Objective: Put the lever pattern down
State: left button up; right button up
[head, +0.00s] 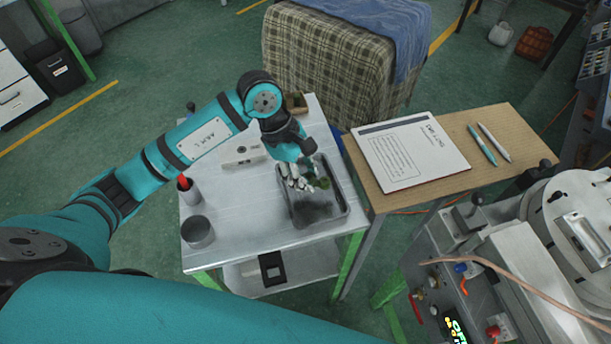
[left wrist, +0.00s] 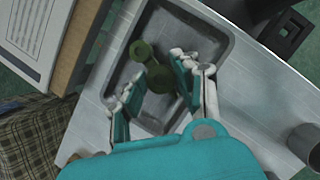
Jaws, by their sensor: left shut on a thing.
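The lever pattern is a small dark green piece (left wrist: 151,62) with a round end and a wider rounded part. In the head view the green piece (head: 319,183) shows beside my left fingers, partly hidden by them. My left gripper (left wrist: 176,80) is shut on it, with a finger on either side of its wider part. The piece is over the inside of a grey tray (left wrist: 234,51); I cannot tell whether it touches the tray's floor. In the head view the tray (head: 306,222) stands on a white-topped table. My right gripper is not in view.
The white-topped table (head: 257,228) also bears a grey cup (head: 199,232), a dark cup with a red item (head: 188,190) and a white block (head: 238,152). A wooden table (head: 487,165) with a paper sheet (head: 409,152) and two pens adjoins at right. A machine (head: 500,280) stands front right.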

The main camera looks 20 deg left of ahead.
pick_arm(q)
jog(key=shift+w+a, duration=0.1)
jog(key=shift+w, duration=0.05)
jog(key=shift+f, duration=0.25)
notch_tip(320, 180, down, 2)
jog(key=shift+f+p, duration=0.1)
jog(key=shift+p, duration=0.8)
jog(key=shift+f, duration=0.35)
jog(key=shift+f+b, duration=0.25)
jog(key=shift+b, duration=0.1)
jog(key=o, duration=1)
jog(key=shift+r, duration=0.1)
jog(key=shift+c, duration=0.2)
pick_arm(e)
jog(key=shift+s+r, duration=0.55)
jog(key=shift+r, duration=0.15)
